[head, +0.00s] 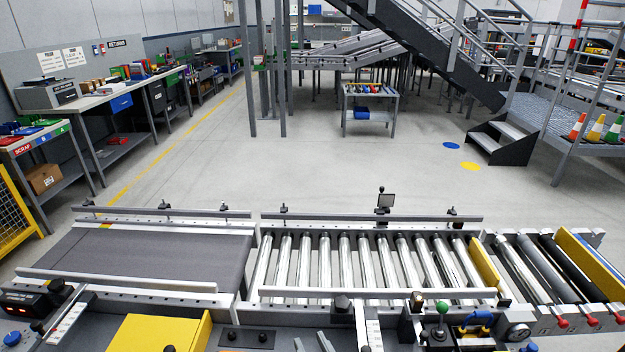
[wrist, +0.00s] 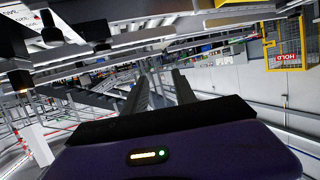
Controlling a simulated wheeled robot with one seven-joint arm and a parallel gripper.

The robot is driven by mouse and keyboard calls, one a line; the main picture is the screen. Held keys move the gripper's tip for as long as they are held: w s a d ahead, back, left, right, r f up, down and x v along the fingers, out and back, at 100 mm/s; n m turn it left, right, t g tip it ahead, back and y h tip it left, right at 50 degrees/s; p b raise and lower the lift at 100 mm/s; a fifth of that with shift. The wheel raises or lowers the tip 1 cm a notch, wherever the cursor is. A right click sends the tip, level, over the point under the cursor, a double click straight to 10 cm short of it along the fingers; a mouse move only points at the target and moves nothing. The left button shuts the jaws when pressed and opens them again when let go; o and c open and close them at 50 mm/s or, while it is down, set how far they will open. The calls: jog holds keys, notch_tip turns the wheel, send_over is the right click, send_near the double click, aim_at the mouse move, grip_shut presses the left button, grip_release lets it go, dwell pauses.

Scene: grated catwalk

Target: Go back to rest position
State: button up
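My gripper (wrist: 160,88) shows in the wrist view as two dark fingers pointing away from the camera. There is a clear gap between the fingers, and nothing is held in it. The fingers stand against a tilted view of the hall, with no object touching them. In the head view I cannot clearly make out my gripper. The task names no object to handle.
A roller conveyor (head: 350,262) and a grey belt (head: 140,262) cross the head view's front. A yellow panel (head: 160,332) and a green-knobbed lever (head: 441,308) stand nearer. Open floor (head: 330,172) lies beyond, with workbenches (head: 105,100) left and stairs (head: 495,140) right.

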jog(key=s+d+r+m+h, duration=0.1)
jog(key=s+d+r, duration=0.1)
jog(key=s+d, duration=0.4)
jog(key=s+d+r+m+h, duration=0.1)
jog(key=s+d, duration=0.6)
jog(key=s, duration=1)
jog(key=s+d+r+m+t+h+b, duration=0.1)
jog(key=s+d+r+h, duration=0.1)
jog(key=s+d, duration=0.5)
jog(key=s+h, duration=0.1)
jog(key=s, duration=0.4)
jog(key=shift+r, duration=0.3)
jog(key=shift+a, duration=0.1)
